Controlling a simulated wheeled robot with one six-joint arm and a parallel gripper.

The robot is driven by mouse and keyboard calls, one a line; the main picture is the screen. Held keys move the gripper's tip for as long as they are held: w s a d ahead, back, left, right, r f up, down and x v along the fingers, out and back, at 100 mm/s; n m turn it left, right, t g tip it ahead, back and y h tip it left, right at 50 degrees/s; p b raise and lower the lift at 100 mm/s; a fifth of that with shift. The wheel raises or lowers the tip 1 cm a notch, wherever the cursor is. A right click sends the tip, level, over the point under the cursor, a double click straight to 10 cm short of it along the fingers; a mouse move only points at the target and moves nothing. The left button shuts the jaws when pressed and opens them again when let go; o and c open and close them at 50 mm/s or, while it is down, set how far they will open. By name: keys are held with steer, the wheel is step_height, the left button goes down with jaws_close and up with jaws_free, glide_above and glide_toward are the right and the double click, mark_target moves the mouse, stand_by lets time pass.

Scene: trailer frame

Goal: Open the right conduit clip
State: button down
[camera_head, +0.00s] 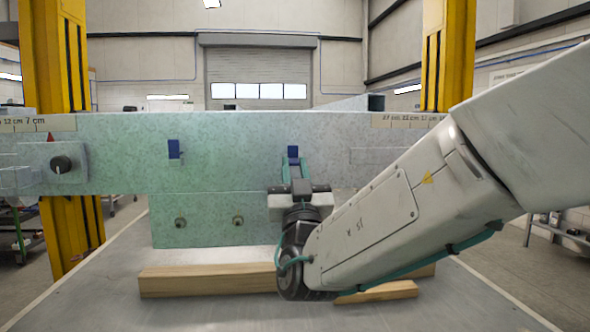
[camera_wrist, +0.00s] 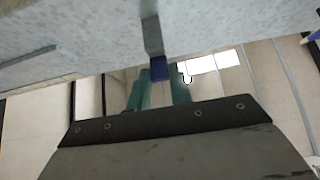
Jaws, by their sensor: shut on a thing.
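The right conduit clip (camera_head: 293,151) is a small blue piece on the face of the speckled green-grey beam (camera_head: 235,135). The left conduit clip (camera_head: 174,149) is a similar blue piece further left. My gripper (camera_head: 293,164) is at the right clip, its teal fingers just below the blue part. In the wrist view, the right clip has a grey body and a blue end (camera_wrist: 159,70). My teal fingers (camera_wrist: 159,90) are shut on that end. The fingers and wrist hide the clip's lower part in the head view.
A dark knob (camera_head: 61,164) sticks out at the beam's left. A lower plate (camera_head: 205,205) with two bolts hangs under the beam. Wooden blocks (camera_head: 205,281) lie on the grey table below. Yellow posts (camera_head: 57,70) stand at both sides. My arm covers much of the right.

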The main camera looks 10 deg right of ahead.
steer(key=c, duration=1.3)
jaws_free()
steer(key=shift+o, duration=0.2)
steer(key=v, duration=0.7)
steer(key=shift+s+f, duration=0.25)
steer(key=shift+s, duration=0.05)
